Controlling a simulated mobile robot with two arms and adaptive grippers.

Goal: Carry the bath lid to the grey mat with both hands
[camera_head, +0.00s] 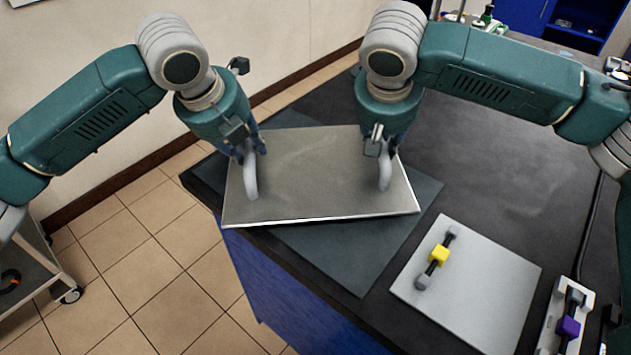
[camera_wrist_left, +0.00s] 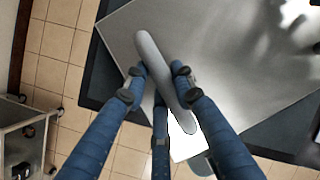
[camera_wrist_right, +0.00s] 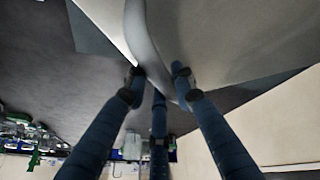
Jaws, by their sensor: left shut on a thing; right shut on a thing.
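The bath lid (camera_head: 318,175) is a flat, brushed-metal plate with two pale, curved handles. My left gripper (camera_head: 252,150) is shut on its left handle (camera_head: 250,180), and the grip shows in the left wrist view (camera_wrist_left: 155,85). My right gripper (camera_head: 386,152) is shut on the right handle (camera_head: 384,175), as the right wrist view shows (camera_wrist_right: 157,88). The grey mat (camera_head: 350,262) lies on the dark bench top, partly hidden beneath the lid. The lid is turned relative to the mat and overhangs its left side. I cannot tell the gap between lid and mat.
The dark bench top (camera_head: 490,150) is mostly clear to the right. A light grey panel (camera_head: 480,295) with a yellow-collared bar (camera_head: 438,256) lies front right. A purple-collared piece (camera_head: 569,327) sits beyond it. A wheeled cart (camera_head: 40,272) stands on the tiled floor at left.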

